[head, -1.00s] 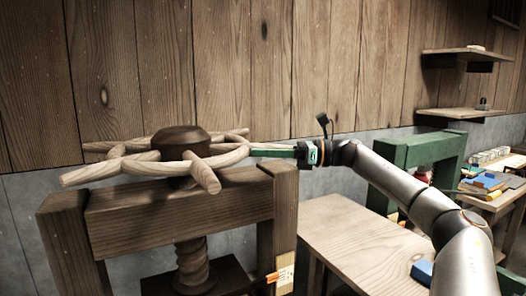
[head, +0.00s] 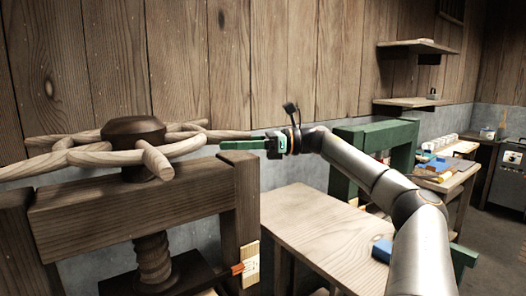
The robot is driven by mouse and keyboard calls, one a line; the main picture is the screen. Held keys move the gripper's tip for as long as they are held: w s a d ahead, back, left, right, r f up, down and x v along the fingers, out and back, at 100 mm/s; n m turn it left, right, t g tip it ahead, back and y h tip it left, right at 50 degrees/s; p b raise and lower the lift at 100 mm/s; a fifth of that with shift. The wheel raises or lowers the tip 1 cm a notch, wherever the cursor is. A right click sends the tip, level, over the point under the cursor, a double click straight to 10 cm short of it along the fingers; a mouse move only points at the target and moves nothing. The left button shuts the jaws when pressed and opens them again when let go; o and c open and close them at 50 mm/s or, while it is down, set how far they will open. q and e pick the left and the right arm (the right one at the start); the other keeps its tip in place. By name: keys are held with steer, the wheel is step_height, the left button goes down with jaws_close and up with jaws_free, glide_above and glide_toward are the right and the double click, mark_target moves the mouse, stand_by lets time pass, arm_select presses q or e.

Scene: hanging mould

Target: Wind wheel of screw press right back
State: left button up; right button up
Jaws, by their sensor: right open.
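The screw press stands at the left, with a dark wooden frame (head: 130,208) and a thick wooden screw (head: 152,256) below its crossbeam. Its pale wooden wheel (head: 95,158) lies flat on top, with several handle ends around a dark round hub (head: 133,130). The left part of the wheel is cut off by the picture edge. My right gripper (head: 228,149) comes in from the right, with green fingers pointing left at the wheel's right side. It is open and beside the wheel's rim; whether it touches the rim I cannot tell. My left gripper is out of view.
A green frame (head: 377,137) stands behind my right arm. A workbench (head: 455,172) with small items is farther right, and shelves (head: 412,102) hang on the wall.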

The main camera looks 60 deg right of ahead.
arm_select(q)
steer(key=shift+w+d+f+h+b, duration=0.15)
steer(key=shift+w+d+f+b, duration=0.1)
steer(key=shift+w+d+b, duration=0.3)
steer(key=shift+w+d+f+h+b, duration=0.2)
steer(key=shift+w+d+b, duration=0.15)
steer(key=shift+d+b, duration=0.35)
arm_select(e)
steer(key=v, duration=0.9)
steer(key=shift+s+d, duration=0.2)
steer(key=shift+s, duration=0.15)
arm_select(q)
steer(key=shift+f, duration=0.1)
arm_select(e)
steer(key=shift+f, duration=0.1)
